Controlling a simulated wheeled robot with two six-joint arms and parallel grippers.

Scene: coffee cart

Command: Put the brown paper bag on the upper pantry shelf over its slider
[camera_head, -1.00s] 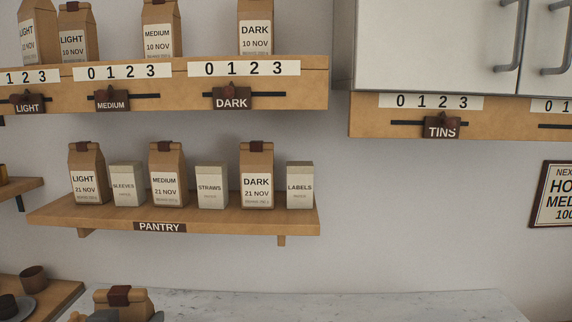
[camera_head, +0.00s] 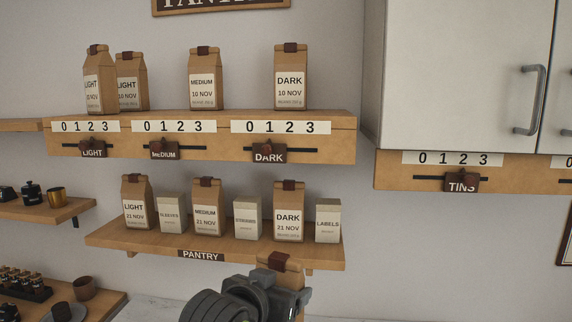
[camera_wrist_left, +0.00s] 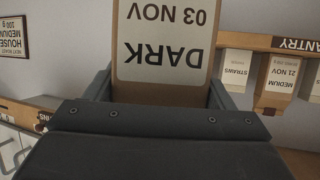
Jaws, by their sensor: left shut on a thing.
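My left gripper (camera_head: 282,285) is shut on a brown paper bag (camera_head: 281,262) with a dark red clip, in front of the lower shelf. The left wrist view shows its label, DARK 03 NOV, upside down on the bag (camera_wrist_left: 163,45) between the fingers. The upper shelf (camera_head: 200,123) has LIGHT (camera_head: 93,148), MEDIUM (camera_head: 164,150) and DARK (camera_head: 269,152) sliders on its front. The DARK slider sits under 1. One DARK 10 NOV bag (camera_head: 291,78) stands above that slider. My right gripper is not in view.
Two LIGHT bags (camera_head: 98,82) and a MEDIUM bag (camera_head: 205,80) stand on the upper shelf, with free room between groups. The lower PANTRY shelf (camera_head: 160,242) holds bags and boxes. A white cupboard (camera_head: 450,75) is at the right, above the TINS slider (camera_head: 461,183).

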